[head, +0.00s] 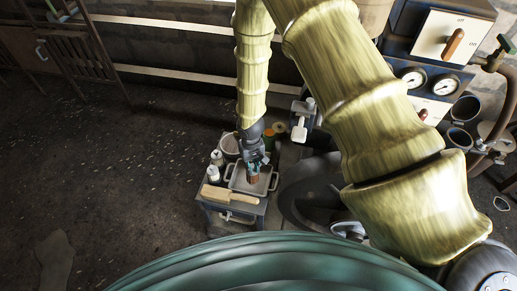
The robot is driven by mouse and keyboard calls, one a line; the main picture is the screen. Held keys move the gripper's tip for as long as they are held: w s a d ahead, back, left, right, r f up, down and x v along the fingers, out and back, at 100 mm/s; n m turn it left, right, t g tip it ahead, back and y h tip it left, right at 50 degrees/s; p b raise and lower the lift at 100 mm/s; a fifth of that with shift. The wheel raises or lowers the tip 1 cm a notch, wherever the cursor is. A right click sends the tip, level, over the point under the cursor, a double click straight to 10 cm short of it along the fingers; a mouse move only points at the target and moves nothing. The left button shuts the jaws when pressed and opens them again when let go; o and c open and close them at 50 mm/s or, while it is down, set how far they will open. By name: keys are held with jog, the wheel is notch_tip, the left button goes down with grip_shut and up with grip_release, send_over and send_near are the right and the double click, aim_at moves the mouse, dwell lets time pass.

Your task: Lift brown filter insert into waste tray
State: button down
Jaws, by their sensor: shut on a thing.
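The brown filter insert (255,179) is a small reddish-brown piece in my gripper (257,168). My gripper points down and is shut on it. The insert is over or inside the light grey waste tray (236,186); I cannot tell from this angle whether it touches the tray floor. The tray has raised rims and side handles and stands on a small dark cart. My gripper hides part of the insert's top and part of the tray's back.
Small cans (270,138) stand behind. A dark round machine part (305,190) is close on the right. Open dark floor (110,180) is on the left.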

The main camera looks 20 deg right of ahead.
jog(key=w+d+r+b, duration=0.1)
jog(key=w+r, duration=0.1)
jog(key=w, duration=0.4)
notch_tip(320, 180, down, 11)
jog(key=b, duration=0.7)
jog(key=shift+s+r, duration=0.15)
jog(key=shift+f, duration=0.3)
dwell(0.5)
jog(key=c, duration=1.3)
grip_release()
jog(key=shift+c, duration=0.2)
notch_tip(320, 180, up, 14)
jog(key=p, duration=0.9)
